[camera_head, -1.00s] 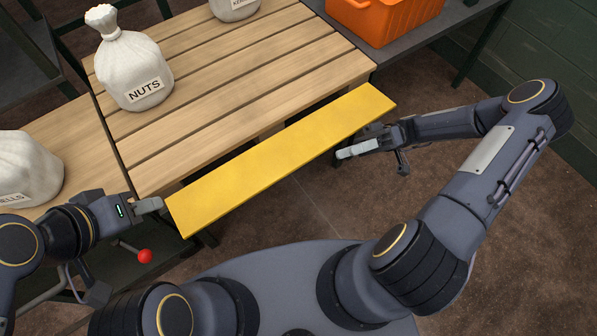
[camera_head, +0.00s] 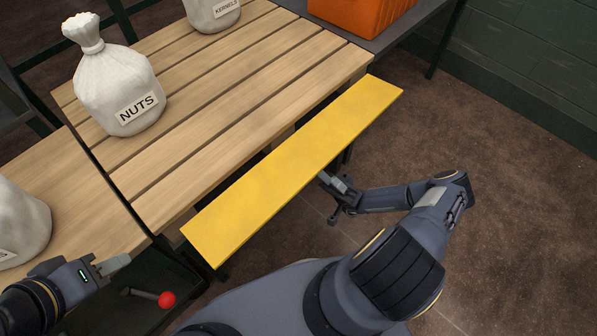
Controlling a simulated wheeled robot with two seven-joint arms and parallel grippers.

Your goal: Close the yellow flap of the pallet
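The yellow flap (camera_head: 290,172) is a long flat board along the near side of the wooden slatted pallet (camera_head: 215,135). It sticks outward, with a dark gap between it and the pallet's edge. My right gripper (camera_head: 332,183) is at the flap's near long edge, right of its middle; its fingertips are close to or just under that edge, and contact cannot be told. My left gripper (camera_head: 116,263) is left of the flap's left end, apart from it, with nothing visible in it. The finger gap of neither gripper shows clearly.
A white NUTS sack (camera_head: 118,90) and a KERNELS sack (camera_head: 212,12) stand on the pallet. Another sack (camera_head: 20,225) sits on the left wooden surface. An orange crate (camera_head: 362,15) is at the back. A red ball knob (camera_head: 167,300) is below my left gripper. Floor on the right is clear.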

